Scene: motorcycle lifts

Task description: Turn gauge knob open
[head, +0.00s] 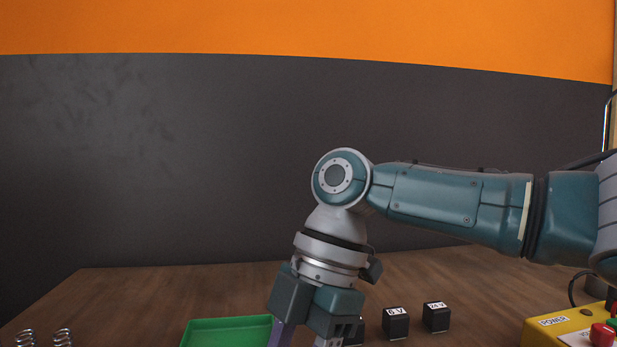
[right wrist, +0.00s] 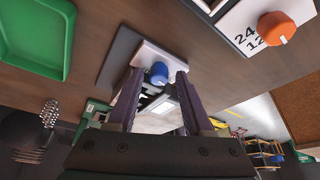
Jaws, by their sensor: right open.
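A blue knob (right wrist: 158,74) sits on a pale device with a dark base in the right wrist view. My right gripper (right wrist: 158,84) is open, with one dark finger on each side of the blue knob in the picture. I cannot tell whether either finger touches it. In the head view my right gripper (head: 303,340) points down at the bottom edge, and its fingertips are cut off. The blue knob does not show there. An orange knob (right wrist: 276,28) is on a white panel marked 24 and 12, apart from the gripper. My left gripper is not in view.
A green tray (head: 228,332) lies left of my right gripper. Small black blocks (head: 396,323) stand to its right. A yellow power box (head: 556,326) with red buttons is at the far right. Metal springs (head: 62,338) stand at the far left. The table (head: 150,290) behind the tray is clear.

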